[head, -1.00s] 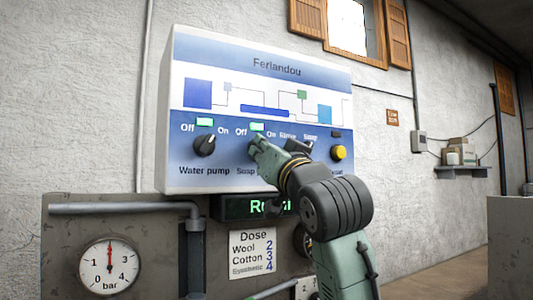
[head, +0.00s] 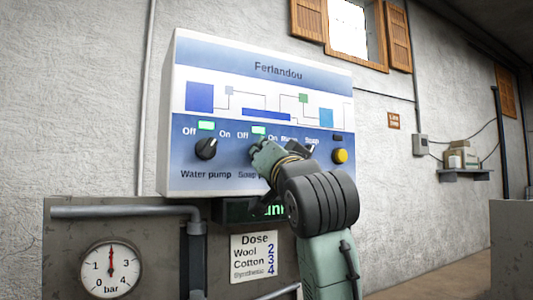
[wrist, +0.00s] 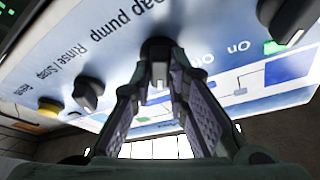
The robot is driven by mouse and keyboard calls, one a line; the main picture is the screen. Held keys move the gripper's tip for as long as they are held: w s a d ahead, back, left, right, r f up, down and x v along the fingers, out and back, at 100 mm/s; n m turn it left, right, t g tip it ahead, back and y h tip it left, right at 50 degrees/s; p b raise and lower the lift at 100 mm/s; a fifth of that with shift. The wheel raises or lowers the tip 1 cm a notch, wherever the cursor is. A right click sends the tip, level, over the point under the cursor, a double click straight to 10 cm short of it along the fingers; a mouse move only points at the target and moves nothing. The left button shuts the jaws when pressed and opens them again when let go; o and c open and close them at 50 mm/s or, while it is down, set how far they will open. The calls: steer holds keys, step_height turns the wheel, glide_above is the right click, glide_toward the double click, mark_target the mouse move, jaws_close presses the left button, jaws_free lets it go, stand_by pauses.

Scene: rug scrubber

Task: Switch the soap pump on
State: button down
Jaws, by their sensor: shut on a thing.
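The control panel (head: 260,60) hangs on the wall, with the Soap pump switch between Off and On marks. In the wrist view, its dark round knob (wrist: 158,46) sits between my fingertips. My gripper (wrist: 160,78) is shut on the knob, close to the panel face. In the head view my gripper (head: 262,155) covers the knob, so its pointer is hidden. The lamp (head: 258,130) above the soap pump switch is lit green.
To the left is the Water pump knob (head: 206,149), with its green lamp (head: 206,126) lit. On the other side are the Rinse/Soap knob (wrist: 88,93) and a yellow button (head: 340,155). A display (head: 235,210) sits below the panel.

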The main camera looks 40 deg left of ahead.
steer(key=c, duration=1.6)
jaws_free()
steer(key=shift+a, duration=0.1)
steer(key=shift+o, duration=0.2)
steer(key=v, duration=1.2)
steer(key=shift+w, duration=0.1)
steer(key=b+v, duration=0.3)
steer(key=v, duration=0.6)
